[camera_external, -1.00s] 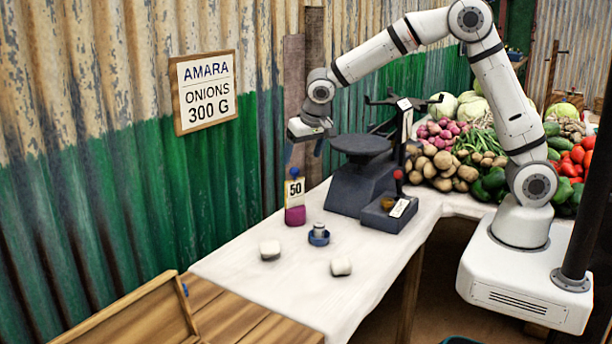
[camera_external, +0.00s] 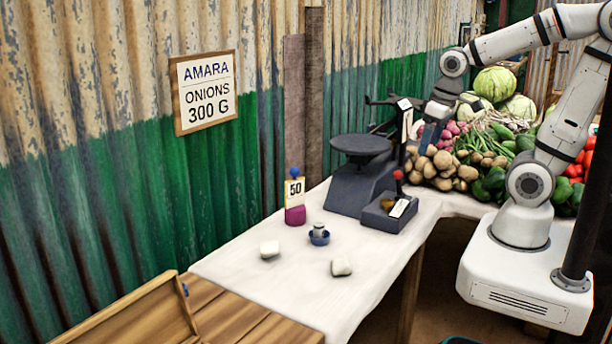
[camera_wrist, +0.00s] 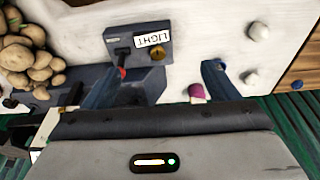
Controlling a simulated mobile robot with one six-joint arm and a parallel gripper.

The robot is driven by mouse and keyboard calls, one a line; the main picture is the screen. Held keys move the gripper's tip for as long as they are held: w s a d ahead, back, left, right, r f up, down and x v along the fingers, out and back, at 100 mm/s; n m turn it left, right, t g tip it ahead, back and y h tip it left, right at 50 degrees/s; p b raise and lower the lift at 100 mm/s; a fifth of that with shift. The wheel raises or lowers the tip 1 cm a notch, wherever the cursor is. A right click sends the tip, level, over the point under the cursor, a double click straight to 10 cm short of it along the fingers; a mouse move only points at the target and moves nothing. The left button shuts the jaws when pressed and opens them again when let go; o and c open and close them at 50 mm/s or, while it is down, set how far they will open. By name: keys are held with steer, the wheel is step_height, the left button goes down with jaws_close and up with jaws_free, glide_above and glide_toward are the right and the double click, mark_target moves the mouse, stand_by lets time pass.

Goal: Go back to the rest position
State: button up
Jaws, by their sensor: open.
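My gripper (camera_external: 428,135) hangs in the air behind the balance, by the vegetable heap, partly hidden by the balance's upright part in the external view. In the wrist view my gripper (camera_wrist: 165,82) has its two blue fingers wide apart with nothing between them. My arm (camera_external: 520,45) reaches up and back over the vegetables from its white base. The dark balance (camera_external: 355,190) stands on the white-covered table (camera_external: 235,262), its round black pan (camera_external: 360,146) looking empty.
Potatoes (camera_external: 440,165) and other vegetables heap behind. A dark post (camera_external: 590,190) stands right. The corrugated wall (camera_external: 130,210) bounds the left.

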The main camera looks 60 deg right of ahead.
steer(key=shift+s+d+f, duration=0.1)
steer(key=shift+s+f, duration=0.15)
steer(key=shift+s, duration=0.6)
steer(key=shift+w+p+v, duration=0.25)
steer(key=shift+p+v, duration=0.8)
steer(key=shift+v, duration=0.05)
steer(key=shift+r, duration=0.1)
